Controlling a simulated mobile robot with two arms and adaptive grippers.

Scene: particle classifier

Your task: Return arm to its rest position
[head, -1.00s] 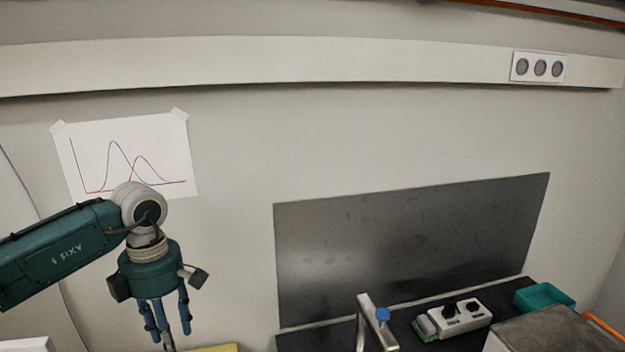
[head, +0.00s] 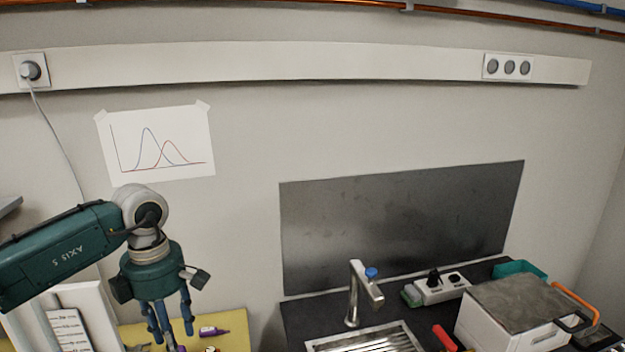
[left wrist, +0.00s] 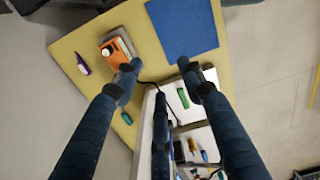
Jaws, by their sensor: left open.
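My left gripper (head: 170,318) hangs fingers-down at the lower left of the head view, in front of the wall and above a yellow table top. Its blue fingers are spread with nothing between them. In the left wrist view the left gripper (left wrist: 160,85) is open above the table edge and a white box-like unit (left wrist: 150,115). My right gripper is in neither view.
The yellow table (left wrist: 85,45) carries an orange device (left wrist: 115,45), a purple bottle (left wrist: 83,63) and a blue mat (left wrist: 183,28). To the right in the head view are a tap (head: 355,290), a sink (head: 365,340), a power strip (head: 440,290) and a white box (head: 500,335).

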